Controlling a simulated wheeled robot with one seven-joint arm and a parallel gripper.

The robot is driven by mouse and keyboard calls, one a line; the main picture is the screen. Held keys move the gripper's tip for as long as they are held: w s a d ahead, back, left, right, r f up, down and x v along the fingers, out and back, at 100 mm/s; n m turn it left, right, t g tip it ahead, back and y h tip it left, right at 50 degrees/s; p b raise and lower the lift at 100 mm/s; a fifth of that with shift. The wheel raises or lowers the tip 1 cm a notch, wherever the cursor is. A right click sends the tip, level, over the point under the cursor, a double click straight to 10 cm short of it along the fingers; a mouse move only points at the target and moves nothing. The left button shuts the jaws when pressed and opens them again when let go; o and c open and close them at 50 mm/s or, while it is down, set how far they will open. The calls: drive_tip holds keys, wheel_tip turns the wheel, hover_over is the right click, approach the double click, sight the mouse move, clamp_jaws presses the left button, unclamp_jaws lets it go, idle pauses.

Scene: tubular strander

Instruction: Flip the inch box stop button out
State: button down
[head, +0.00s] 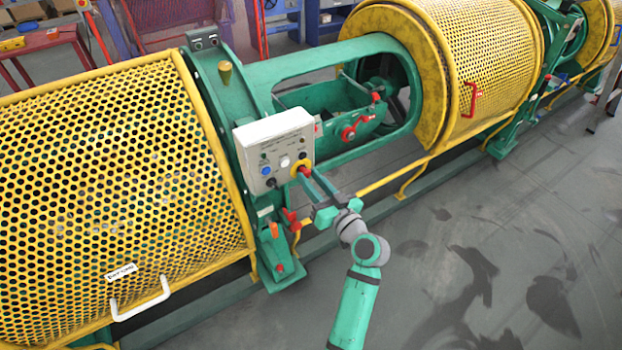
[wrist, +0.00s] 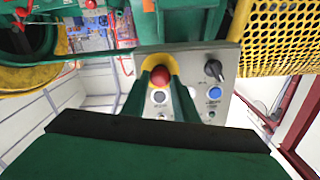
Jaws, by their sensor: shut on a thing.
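The inch box (head: 273,143) is a pale box with a grey front panel, mounted on the green machine frame. Its red stop button (head: 304,170) sits on a yellow surround at the panel's lower right in the head view. In the wrist view the red button (wrist: 160,75) shows between my two green fingertips. My gripper (head: 309,177) reaches the box from the lower right and is shut on the stop button. The wrist view also shows my gripper (wrist: 161,84) with a finger on each side of it. Whether the button is in or out cannot be told.
The panel also has a blue button (wrist: 215,93), a black knob (wrist: 214,70) and a white button (head: 285,162). Yellow mesh guards stand left (head: 120,170) and right (head: 490,60). Red-handled levers (head: 291,220) are just below the box. Grey floor (head: 480,240) is open at right.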

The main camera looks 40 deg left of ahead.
drive_tip(key=c, duration=1.4)
unclamp_jaws()
drive_tip(key=shift+w+d, duration=0.1)
drive_tip(key=v, duration=1)
drive_tip(key=shift+s+d, duration=0.25)
drive_tip(key=shift+d, duration=0.05)
drive_tip(key=shift+f, duration=0.15)
drive_tip(key=s+d+f+m+t+h, duration=0.3)
drive_tip(key=s+d+f+m+h, duration=0.25)
drive_tip(key=d+f, duration=0.3)
drive_tip(key=s+d+f+m+t+h, duration=0.3)
drive_tip(key=s+d+f+m+h, duration=0.3)
drive_tip(key=f, duration=0.4)
drive_tip(key=s+d+t+h, duration=0.1)
drive_tip(key=s+d+h, duration=0.3)
drive_tip(key=s+d, duration=0.5)
drive_tip(key=shift+n+t+h, duration=0.25)
drive_tip(key=shift+t+h, duration=0.3)
drive_tip(key=shift+t, duration=0.25)
drive_tip(key=s+r, duration=0.2)
drive_tip(key=s, duration=0.2)
drive_tip(key=s+d+r, duration=0.1)
drive_tip(key=s+r, duration=0.2)
drive_tip(key=s, duration=0.1)
drive_tip(key=s+r, duration=0.3)
drive_tip(key=s, duration=0.1)
drive_tip(key=shift+d, duration=0.3)
